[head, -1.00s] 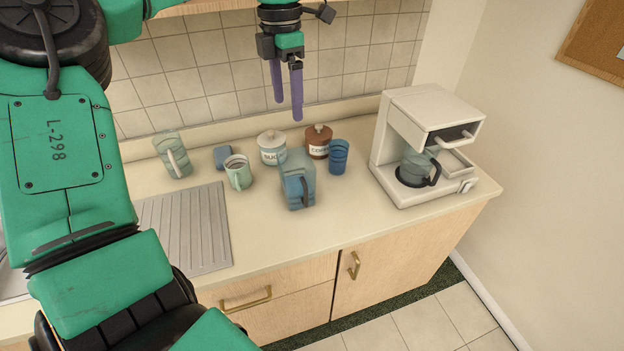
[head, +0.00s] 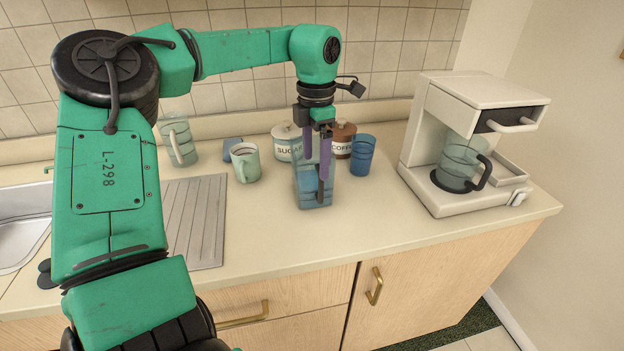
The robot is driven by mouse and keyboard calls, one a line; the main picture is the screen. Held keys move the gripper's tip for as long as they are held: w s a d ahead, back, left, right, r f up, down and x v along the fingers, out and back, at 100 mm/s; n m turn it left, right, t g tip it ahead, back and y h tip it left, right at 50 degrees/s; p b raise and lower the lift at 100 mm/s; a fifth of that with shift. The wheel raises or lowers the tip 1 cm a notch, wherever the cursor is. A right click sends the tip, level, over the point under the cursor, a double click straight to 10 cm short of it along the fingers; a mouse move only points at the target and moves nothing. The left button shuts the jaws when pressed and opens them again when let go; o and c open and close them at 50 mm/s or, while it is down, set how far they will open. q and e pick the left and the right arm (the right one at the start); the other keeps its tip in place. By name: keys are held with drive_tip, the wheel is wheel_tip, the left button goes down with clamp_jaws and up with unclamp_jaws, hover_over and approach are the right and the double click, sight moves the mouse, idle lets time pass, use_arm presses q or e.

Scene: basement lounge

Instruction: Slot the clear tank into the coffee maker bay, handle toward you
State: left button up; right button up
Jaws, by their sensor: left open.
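The clear, blue-tinted tank (head: 306,190) stands upright on the counter, in front of the canisters. My left gripper (head: 316,178) points down at it, open. One purple finger overlaps the tank's front, where it partly hides the handle; the other is by its upper back part. I cannot tell whether they touch it. The white coffee maker (head: 419,118) stands at the right. Its carafe (head: 456,168) with a dark handle sits on the hot plate. A low-rimmed open recess (head: 500,171) is at its right side. My right gripper is out of view.
Close behind the tank are a sugar canister (head: 283,145), a brown coffee canister (head: 342,144) and a blue cup (head: 362,158). The counter (head: 370,215) is clear between tank and coffee maker.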

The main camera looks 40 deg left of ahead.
sight(317, 199)
use_arm(q)
drive_tip(key=f+p, duration=0.1)
drive_tip(key=f, duration=0.3)
drive_tip(key=f+p, duration=0.1)
drive_tip(key=f, duration=0.3)
drive_tip(key=shift+w+d+f, duration=0.2)
drive_tip(key=shift+f, duration=0.1)
drive_tip(key=shift+w+f, duration=0.1)
drive_tip(key=shift+f, duration=0.1)
drive_tip(key=shift+r, duration=0.1)
clamp_jaws()
